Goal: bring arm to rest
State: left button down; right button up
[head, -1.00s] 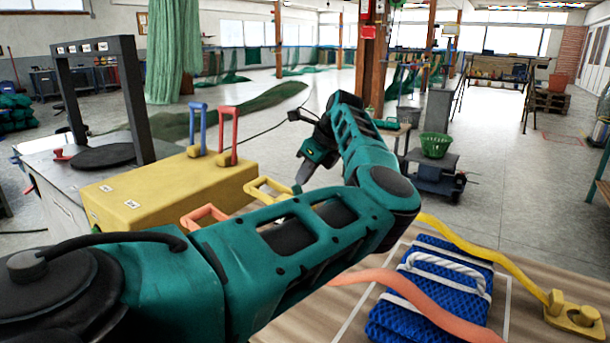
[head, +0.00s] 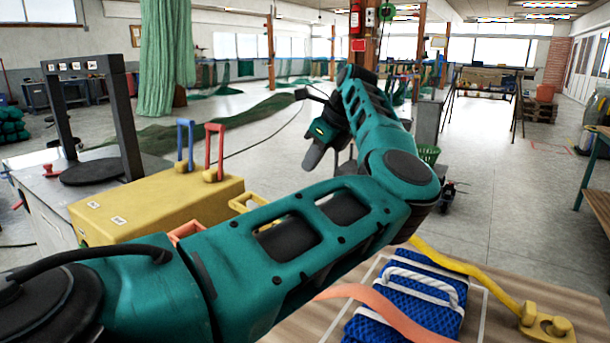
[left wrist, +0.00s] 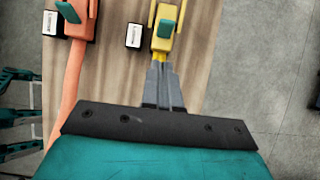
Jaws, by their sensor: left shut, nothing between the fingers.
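My left arm (head: 290,235) reaches across the middle of the head view, bent at a teal joint. My left gripper (head: 312,158) points down in the air beyond the bend, its grey fingers together and empty. In the left wrist view the fingers (left wrist: 163,85) are close together, over the wooden table and in line with a yellow buckle (left wrist: 165,25); the height gap cannot be judged there. My right gripper is not recognisable in either view.
A yellow box (head: 150,205) with blue and red handles stands left. A green basket (head: 430,153) is partly behind my arm.

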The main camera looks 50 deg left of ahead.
pick_arm(q)
jog(key=shift+v, duration=0.85)
jog(key=shift+a+r, duration=0.1)
